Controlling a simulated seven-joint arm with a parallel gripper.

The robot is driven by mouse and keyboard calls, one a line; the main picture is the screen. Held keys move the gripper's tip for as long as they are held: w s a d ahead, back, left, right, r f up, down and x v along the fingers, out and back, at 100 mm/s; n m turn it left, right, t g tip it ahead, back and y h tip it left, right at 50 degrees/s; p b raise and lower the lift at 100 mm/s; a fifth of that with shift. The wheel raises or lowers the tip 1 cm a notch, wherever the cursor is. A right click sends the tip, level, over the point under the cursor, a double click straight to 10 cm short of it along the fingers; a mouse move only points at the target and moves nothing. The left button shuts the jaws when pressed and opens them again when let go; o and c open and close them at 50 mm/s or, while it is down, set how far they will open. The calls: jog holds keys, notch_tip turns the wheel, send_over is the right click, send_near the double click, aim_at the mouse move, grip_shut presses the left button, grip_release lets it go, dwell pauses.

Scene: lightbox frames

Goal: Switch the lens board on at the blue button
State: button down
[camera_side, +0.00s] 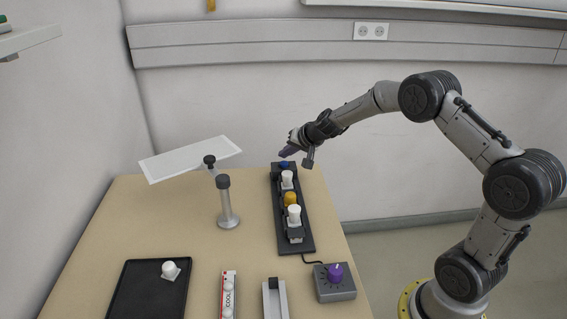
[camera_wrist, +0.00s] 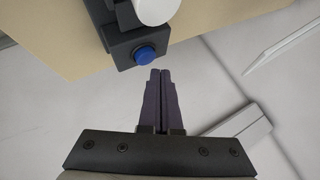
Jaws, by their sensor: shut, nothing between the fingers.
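The lens board (camera_side: 308,236) is a long dark strip along the right side of the table, carrying white and yellow knob-like parts. The blue button (camera_side: 284,164) sits at its far end, partly covered by my gripper in the side view. In the wrist view the blue button (camera_wrist: 145,54) is round, on a dark block at the board's end. My gripper (camera_wrist: 160,72) is shut and empty, its purple fingers side by side. Their tips lie just below and right of the button in that view. In the side view my gripper (camera_side: 284,153) hovers by the far end; contact cannot be told.
A grey box with a purple knob (camera_side: 336,273) is cabled to the board's near end. A metal stand (camera_side: 227,205) holds a tilted white panel (camera_side: 190,158). A black tray (camera_side: 130,295) with a white piece, a "COOL" strip (camera_side: 228,295) and a grey holder (camera_side: 275,300) lie in front.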

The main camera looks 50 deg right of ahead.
aim_at(286, 164)
jog(key=shift+r, duration=2.45)
